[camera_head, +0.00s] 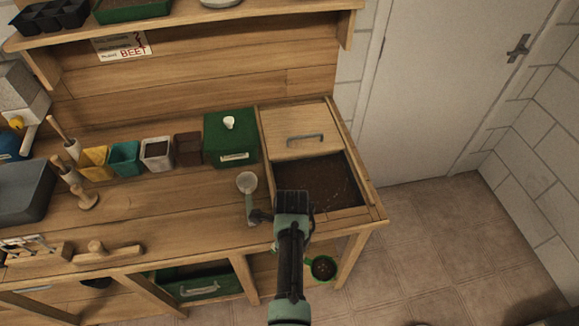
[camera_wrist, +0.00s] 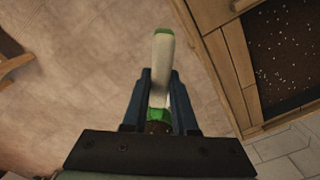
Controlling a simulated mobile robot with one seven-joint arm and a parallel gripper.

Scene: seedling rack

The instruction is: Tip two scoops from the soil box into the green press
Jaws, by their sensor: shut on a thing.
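The green press (camera_head: 230,142), a box with a white knob on its lid, stands at the back of the bench, left of the soil box. The soil box (camera_head: 372,197) is set into the bench's right end; its lid (camera_head: 300,132) covers the back part and dark soil shows in front. It also shows in the wrist view (camera_wrist: 230,75). My gripper (camera_wrist: 160,100) is shut on the pale handle of a green scoop (camera_wrist: 162,60), in front of the bench. The scoop's bowl (camera_head: 322,268) holds dark soil. My arm hides the fingertips in the head view.
Several small pots (camera_head: 125,158) line the back to the left. A wooden tool (camera_head: 107,252) lies at the front edge.

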